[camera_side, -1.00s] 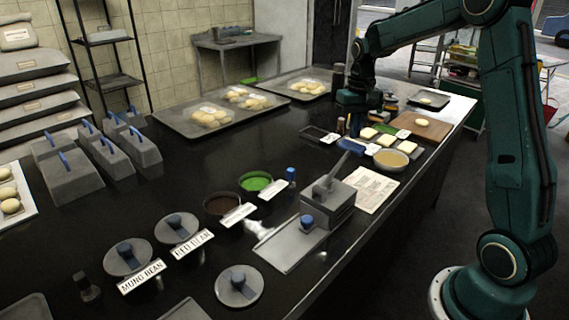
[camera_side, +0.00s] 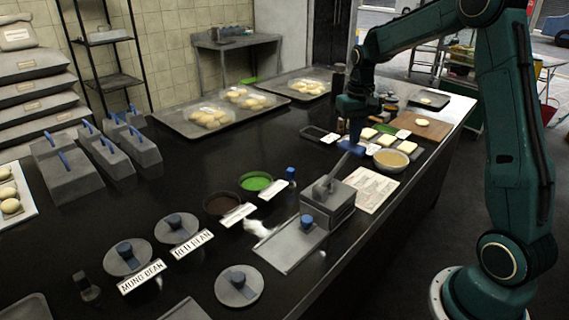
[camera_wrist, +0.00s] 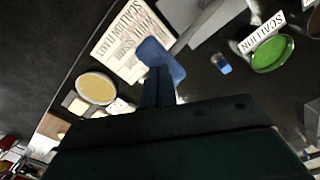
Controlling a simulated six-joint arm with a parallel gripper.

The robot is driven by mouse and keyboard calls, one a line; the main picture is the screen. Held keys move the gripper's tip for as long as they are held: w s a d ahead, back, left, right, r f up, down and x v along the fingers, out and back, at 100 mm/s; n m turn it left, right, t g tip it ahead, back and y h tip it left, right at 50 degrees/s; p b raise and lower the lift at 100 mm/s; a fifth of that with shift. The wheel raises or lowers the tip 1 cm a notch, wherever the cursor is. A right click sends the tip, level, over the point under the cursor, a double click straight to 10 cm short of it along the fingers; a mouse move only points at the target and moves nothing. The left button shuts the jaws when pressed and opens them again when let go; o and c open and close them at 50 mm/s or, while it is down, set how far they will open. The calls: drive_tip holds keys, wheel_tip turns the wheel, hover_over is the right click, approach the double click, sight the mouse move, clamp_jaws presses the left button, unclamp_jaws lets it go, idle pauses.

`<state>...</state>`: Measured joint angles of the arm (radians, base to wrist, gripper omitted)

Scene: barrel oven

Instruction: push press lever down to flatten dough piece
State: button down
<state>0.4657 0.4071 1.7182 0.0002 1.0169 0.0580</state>
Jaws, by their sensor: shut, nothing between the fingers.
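The press (camera_side: 328,208) is a grey block with a flat plate in front, near the table's front edge. Its grey lever (camera_side: 339,170) slants up and right, raised. My gripper (camera_side: 352,147) points down with blue fingers shut and empty, just behind the lever's upper end. I cannot tell from this angle whether they touch. In the wrist view my blue fingers (camera_wrist: 160,60) hang over the table, with part of the grey press (camera_wrist: 208,20) at the top edge. I see no dough on the press; a round dough piece (camera_side: 422,122) lies on the wooden board (camera_side: 405,128).
A printed sheet (camera_side: 372,188) and a bowl of yellowish filling (camera_side: 391,160) lie right of the press. Pale squares (camera_side: 408,146) are near the board. A green bowl (camera_side: 256,182) and a small blue-capped bottle (camera_side: 291,176) stand to the left.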

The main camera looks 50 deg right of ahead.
drive_tip(key=shift+d+f, duration=0.25)
drive_tip(key=shift+f, duration=0.55)
drive_tip(key=shift+d+f, duration=0.2)
drive_tip(key=shift+f, duration=0.6)
idle(2.6)
drive_tip(key=shift+d+f, duration=0.2)
drive_tip(key=shift+f, duration=1.4)
idle(2.2)
